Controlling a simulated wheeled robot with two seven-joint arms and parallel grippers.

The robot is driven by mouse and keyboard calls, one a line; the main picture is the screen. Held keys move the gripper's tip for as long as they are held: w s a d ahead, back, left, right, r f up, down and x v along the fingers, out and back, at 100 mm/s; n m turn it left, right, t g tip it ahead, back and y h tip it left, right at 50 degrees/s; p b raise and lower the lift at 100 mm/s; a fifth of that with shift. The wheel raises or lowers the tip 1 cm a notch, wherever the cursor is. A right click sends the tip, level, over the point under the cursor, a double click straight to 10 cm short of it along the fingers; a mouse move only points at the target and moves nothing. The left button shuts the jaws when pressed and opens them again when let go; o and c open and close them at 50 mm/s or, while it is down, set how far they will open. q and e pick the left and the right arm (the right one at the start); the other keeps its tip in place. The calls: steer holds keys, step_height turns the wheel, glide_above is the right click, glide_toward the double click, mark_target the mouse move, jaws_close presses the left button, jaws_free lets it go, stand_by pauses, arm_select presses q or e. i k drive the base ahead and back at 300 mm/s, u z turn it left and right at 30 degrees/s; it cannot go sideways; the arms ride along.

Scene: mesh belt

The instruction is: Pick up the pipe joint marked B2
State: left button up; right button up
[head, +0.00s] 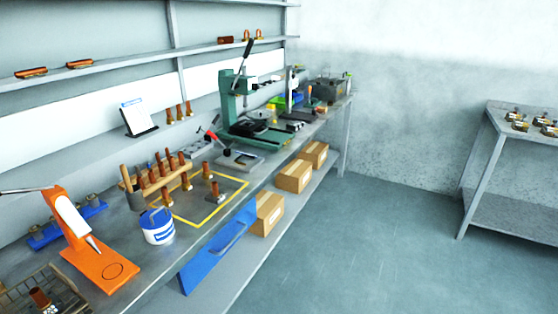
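No B2 marking can be read at this size, so I cannot tell which piece is that pipe joint. Several copper-coloured pipe pieces stand on a wooden rack (160,178) on the workbench. One copper piece (215,190) stands apart on a small base inside a yellow-outlined area. Another copper piece (40,297) is in a wire mesh tray (62,303) at the lower left. Several small brass-coloured fittings (517,117) lie on the right table (495,111). Neither of my grippers is in the head view.
An orange stand (100,270), a white-and-blue tub (157,226) and a green press (228,105) crowd the bench. A blue panel (215,255) juts out at the bench front. Cardboard boxes (294,176) sit on the lower shelf. The floor between bench and table is clear.

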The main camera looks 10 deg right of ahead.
mark_target(207, 174)
steer(key=z, duration=0.35)
steer(key=i, duration=0.95)
steer(key=u, duration=0.75)
steer(key=i, duration=0.7)
steer(key=u, duration=0.8)
